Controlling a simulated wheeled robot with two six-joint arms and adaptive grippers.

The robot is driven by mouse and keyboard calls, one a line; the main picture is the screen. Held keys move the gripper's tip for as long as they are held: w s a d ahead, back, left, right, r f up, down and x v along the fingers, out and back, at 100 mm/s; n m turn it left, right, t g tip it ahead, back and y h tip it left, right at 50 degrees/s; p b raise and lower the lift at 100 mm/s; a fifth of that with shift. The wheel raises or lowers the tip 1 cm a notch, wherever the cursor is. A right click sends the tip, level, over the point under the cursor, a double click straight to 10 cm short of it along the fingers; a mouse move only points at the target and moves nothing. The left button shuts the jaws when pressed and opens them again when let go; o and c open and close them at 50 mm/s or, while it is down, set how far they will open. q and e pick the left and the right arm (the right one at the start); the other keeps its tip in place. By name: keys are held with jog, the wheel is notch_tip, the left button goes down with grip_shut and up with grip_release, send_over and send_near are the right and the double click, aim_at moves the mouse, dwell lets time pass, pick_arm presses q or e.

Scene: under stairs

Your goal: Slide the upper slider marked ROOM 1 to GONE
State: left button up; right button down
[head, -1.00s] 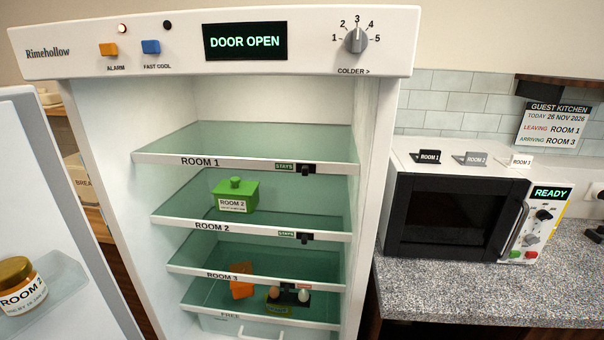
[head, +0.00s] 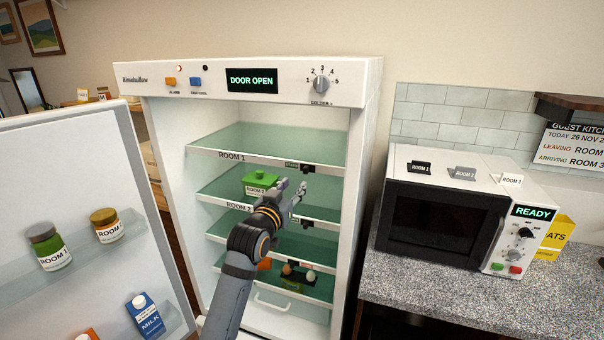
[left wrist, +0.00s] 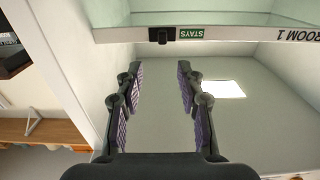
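The ROOM 1 shelf edge (head: 256,157) is the top strip in the open fridge. Its small black slider knob (head: 308,169) sits beside a green label, which reads STAYS in the left wrist view. In that view the picture is upside down, and the knob (left wrist: 158,36) and the STAYS label (left wrist: 190,34) show at the top. My left gripper (head: 292,187) is open and empty, just below the ROOM 1 strip and slightly left of the knob in the head view. Its two fingers (left wrist: 160,68) are apart, with the knob beyond them. My right gripper is not in view.
The fridge door (head: 75,215) stands open at left, with jars and a milk carton on its racks. A green box (head: 260,181) sits on the ROOM 2 shelf behind my arm. A second slider (head: 308,223) is below. A microwave (head: 440,215) stands on the counter at right.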

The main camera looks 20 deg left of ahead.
aim_at(305, 171)
pick_arm(q)
jog(key=w+p, duration=0.1)
jog(key=w, duration=0.2)
jog(key=w+p, duration=0.1)
jog(key=w, duration=0.3)
jog(key=w+p, duration=0.1)
jog(key=w, duration=0.3)
jog(key=shift+a+f, duration=0.1)
jog(key=shift+f, duration=0.2)
grip_shut()
